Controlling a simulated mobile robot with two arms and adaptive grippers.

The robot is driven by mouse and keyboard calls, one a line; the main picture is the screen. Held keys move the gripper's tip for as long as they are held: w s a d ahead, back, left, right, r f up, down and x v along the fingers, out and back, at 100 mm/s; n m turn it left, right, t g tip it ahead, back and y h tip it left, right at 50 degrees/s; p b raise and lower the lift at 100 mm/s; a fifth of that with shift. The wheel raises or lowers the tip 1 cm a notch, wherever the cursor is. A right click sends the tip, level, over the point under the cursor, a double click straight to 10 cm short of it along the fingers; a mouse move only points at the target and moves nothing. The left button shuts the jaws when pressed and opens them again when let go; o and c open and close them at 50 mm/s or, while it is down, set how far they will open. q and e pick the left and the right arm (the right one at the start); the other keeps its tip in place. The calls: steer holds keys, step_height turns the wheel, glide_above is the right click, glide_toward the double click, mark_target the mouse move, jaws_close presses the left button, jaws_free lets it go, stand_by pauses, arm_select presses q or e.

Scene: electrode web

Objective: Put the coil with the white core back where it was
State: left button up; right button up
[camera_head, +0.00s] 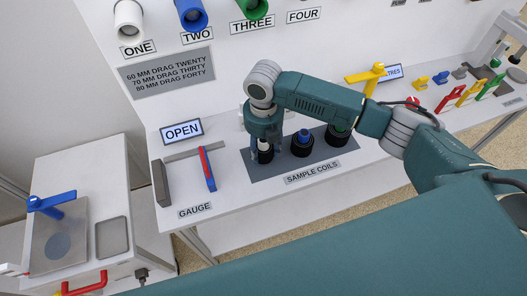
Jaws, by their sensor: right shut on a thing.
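My right gripper (265,151) reaches down over the left part of the grey sample coils mat (262,174). It is shut on a dark coil with a white core (265,157). The gripper hides much of this coil, and I cannot tell whether it touches the mat. To its right on the mat stand a black coil with a blue core (302,148) and a black coil with a green core (338,136), the latter partly behind my arm. My left gripper is not in view.
A gauge with a red and blue slider (207,170) lies left of the mat, below an OPEN sign (181,130). White, blue and green rolls (253,9) hang on the panel above numbered labels. A side cabinet (103,190) with a blue handle stands at left.

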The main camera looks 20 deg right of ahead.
step_height(320, 180, down, 2)
steer(key=shift+f, duration=0.1)
steer(key=shift+f, duration=0.1)
steer(key=o, duration=1.3)
steer(key=shift+o, duration=0.2)
step_height(320, 180, up, 12)
steer(key=shift+r+b, duration=0.1)
steer(key=shift+b, duration=0.65)
